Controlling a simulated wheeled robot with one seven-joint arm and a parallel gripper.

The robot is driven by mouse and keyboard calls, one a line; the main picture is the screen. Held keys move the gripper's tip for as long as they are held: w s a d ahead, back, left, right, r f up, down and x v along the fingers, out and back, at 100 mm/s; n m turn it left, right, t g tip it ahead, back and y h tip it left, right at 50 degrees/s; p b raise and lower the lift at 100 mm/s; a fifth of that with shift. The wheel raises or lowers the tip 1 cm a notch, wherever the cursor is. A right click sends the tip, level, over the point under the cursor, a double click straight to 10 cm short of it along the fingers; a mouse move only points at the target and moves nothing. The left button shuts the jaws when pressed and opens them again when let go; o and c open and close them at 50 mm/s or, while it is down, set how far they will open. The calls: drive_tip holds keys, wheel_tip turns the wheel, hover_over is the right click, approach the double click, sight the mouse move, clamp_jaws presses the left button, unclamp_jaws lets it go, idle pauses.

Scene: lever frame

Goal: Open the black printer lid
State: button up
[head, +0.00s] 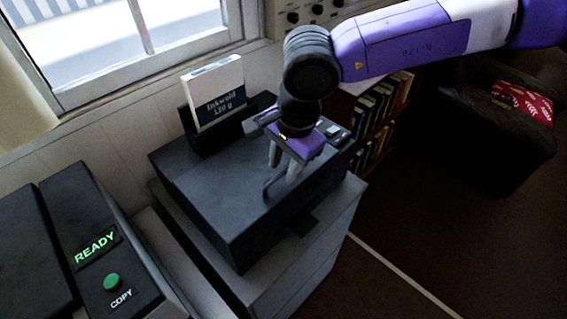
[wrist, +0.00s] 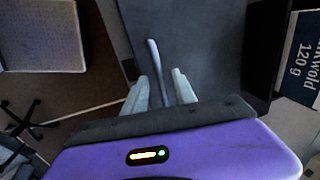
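The black printer (head: 195,185) stands on a grey cabinet in the middle of the head view, its flat dark lid lying level and closed. A thin grey bar handle (head: 268,188) is on the lid near its front edge; it also shows in the wrist view (wrist: 154,60). My gripper (head: 281,174) points down over the handle, its two pale fingers apart. In the wrist view the handle runs between the fingers (wrist: 162,90), with gaps seen on both sides. Whether a finger touches it I cannot tell.
A paper box (head: 215,95) marked Inkwold 120 g stands in a black holder behind the lid. A copier panel (head: 112,282) with a green button is at lower left. A bookshelf (head: 375,110) and a dark armchair (head: 490,140) are to the right. The floor at front right is clear.

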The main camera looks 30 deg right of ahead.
drive_tip(key=shift+f, duration=0.25)
drive_tip(key=shift+c, duration=0.2)
clamp_jaws()
idle(1.1)
